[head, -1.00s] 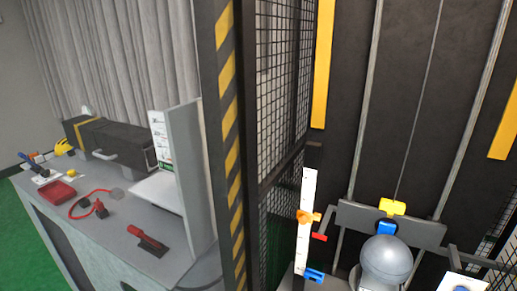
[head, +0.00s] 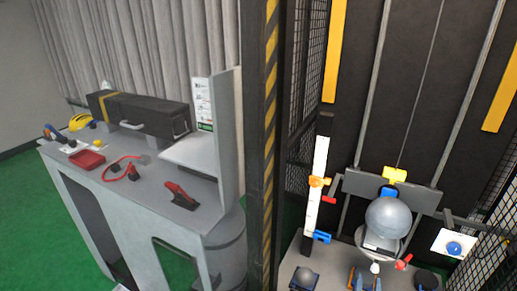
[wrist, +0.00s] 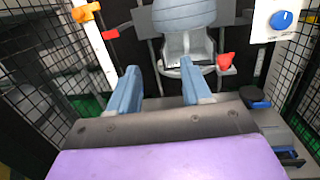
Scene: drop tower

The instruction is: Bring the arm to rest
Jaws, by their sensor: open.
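My gripper (wrist: 160,92) shows in the wrist view with its two blue-grey fingers spread apart and nothing between them. A grey ball (head: 388,219) sits in the drop tower in the head view, below a blue part and a yellow block (head: 395,175). The ball's lower part also shows beyond my fingers in the wrist view (wrist: 183,14), apart from them. I cannot make out my arm clearly in the head view.
A white ruler (head: 317,185) with orange and blue clips stands left of the ball. A panel with a blue knob (head: 453,248) is at the right. Mesh walls (head: 303,110) flank the tower. A grey bench (head: 130,195) with a red tray (head: 87,160) stands outside at left.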

